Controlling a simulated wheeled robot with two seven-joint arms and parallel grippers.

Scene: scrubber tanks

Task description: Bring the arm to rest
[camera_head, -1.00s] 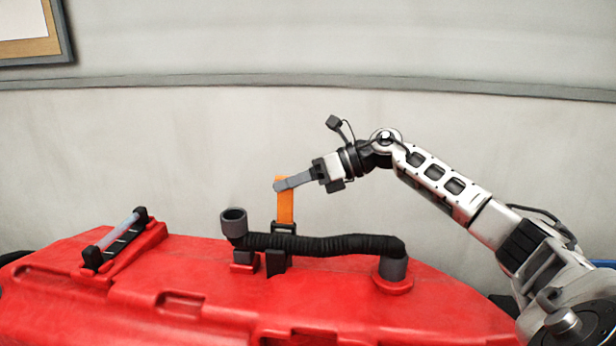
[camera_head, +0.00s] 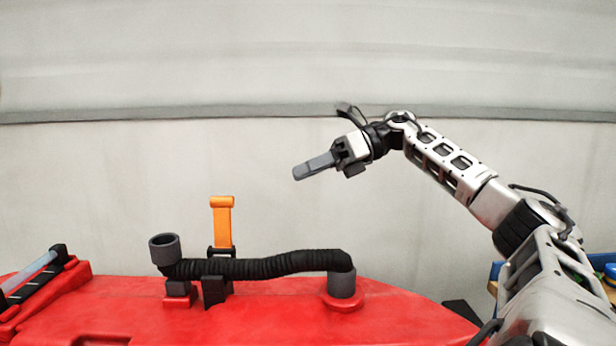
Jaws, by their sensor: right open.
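My right gripper (camera_head: 316,166) is in the air, up and to the right of an upright orange lever (camera_head: 222,222). It is apart from the lever and seen side-on; its jaws are open and nothing shows between them. My right arm (camera_head: 450,165) comes in from the right. Below the gripper, a black ribbed hose (camera_head: 265,266) runs along the top of a red scrubber tank (camera_head: 250,318). My left gripper is out of view.
A grey open cup-shaped hose end (camera_head: 165,249) is at the hose's left, and a grey elbow (camera_head: 341,281) at its right. A handle bar (camera_head: 30,277) stands at the far left. A blue-edged item (camera_head: 494,271) shows behind my arm. The air before the wall is clear.

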